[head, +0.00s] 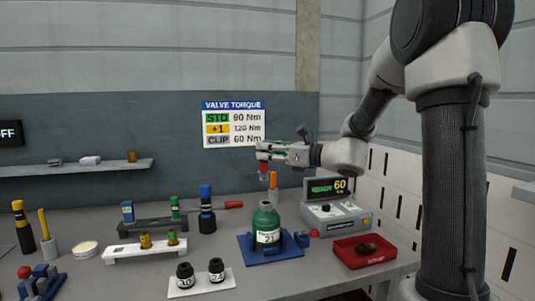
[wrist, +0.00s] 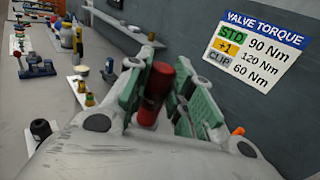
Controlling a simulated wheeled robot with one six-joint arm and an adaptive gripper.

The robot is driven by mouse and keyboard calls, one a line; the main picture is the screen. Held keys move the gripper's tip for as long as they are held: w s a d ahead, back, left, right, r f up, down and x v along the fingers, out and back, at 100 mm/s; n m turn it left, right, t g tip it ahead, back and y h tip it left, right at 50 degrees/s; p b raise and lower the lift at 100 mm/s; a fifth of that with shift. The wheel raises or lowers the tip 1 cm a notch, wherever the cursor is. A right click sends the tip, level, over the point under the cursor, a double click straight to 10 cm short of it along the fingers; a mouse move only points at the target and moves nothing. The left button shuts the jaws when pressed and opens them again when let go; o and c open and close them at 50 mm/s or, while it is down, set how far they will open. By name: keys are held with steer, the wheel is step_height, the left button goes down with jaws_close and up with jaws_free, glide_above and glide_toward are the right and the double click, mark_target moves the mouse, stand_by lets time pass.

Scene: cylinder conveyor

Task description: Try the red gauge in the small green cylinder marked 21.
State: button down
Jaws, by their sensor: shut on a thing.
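The small green cylinder (head: 267,222), with a white label reading 21, stands upright in a blue holder (head: 288,250) on the bench in the head view. My gripper (head: 264,157) is above the cylinder's neck, shut on the red gauge (head: 264,168). The gauge points down, and its lower end looks apart from the cylinder top. In the wrist view the red gauge (wrist: 155,92) sits between the green finger pads of my gripper (wrist: 160,84). The cylinder is not visible in the wrist view.
An orange-topped piece (head: 273,180) stands close by the cylinder's neck. A torque unit (head: 337,215) reading 60 and a red tray (head: 362,252) are at right. Racks with fittings (head: 145,248) are at left.

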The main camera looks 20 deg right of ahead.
step_height(320, 180, down, 7)
steer(key=shift+d+r, duration=0.15)
steer(key=shift+d, duration=0.15)
steer(key=shift+f, duration=1.45)
stand_by(0.5)
steer(key=shift+r, duration=0.15)
stand_by(0.7)
steer(key=shift+r, duration=3.55)
